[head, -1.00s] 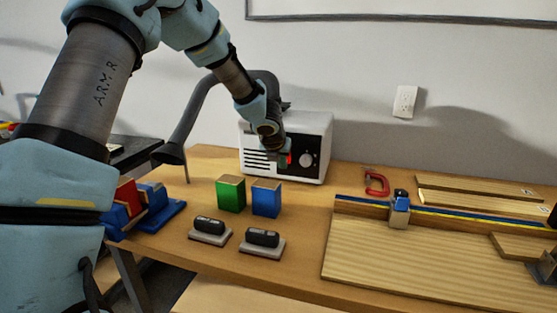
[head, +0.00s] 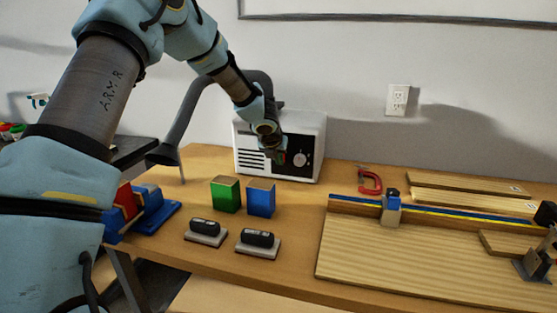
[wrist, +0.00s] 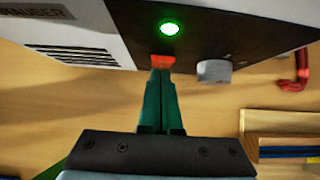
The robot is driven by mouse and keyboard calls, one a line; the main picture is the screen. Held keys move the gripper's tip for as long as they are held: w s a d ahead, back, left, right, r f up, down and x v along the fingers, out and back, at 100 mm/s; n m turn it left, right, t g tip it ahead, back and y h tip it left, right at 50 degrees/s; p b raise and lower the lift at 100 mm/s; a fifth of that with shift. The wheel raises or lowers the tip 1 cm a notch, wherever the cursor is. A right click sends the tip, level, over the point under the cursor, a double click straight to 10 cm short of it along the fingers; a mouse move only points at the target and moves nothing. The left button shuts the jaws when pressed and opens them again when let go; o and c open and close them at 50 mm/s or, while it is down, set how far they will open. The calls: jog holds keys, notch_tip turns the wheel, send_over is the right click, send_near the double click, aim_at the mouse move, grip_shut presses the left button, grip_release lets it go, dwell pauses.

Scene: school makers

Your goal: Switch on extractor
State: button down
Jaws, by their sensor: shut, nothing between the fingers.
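The extractor (head: 308,127) is a white box with a black front panel and a grey hose, at the back of the bench in the head view. In the wrist view its black panel (wrist: 215,30) carries a lit green lamp (wrist: 169,28), a red switch (wrist: 162,62) and a grey knob (wrist: 214,71). My gripper (wrist: 161,78) is shut and empty. Its green fingertips are at the red switch and seem to touch it, hiding part of it. In the head view my gripper (head: 278,157) is in front of the panel, left of the knob (head: 301,159).
A green block (head: 226,195) and a blue block (head: 261,199) stand in front of the extractor, with two dark-topped erasers (head: 258,240) nearer. A red clamp (head: 370,182) and a wooden board with a fence (head: 400,250) lie to the right. The hose nozzle (head: 164,154) hangs at left.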

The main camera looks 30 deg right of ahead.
jog(key=shift+r+p, duration=0.85)
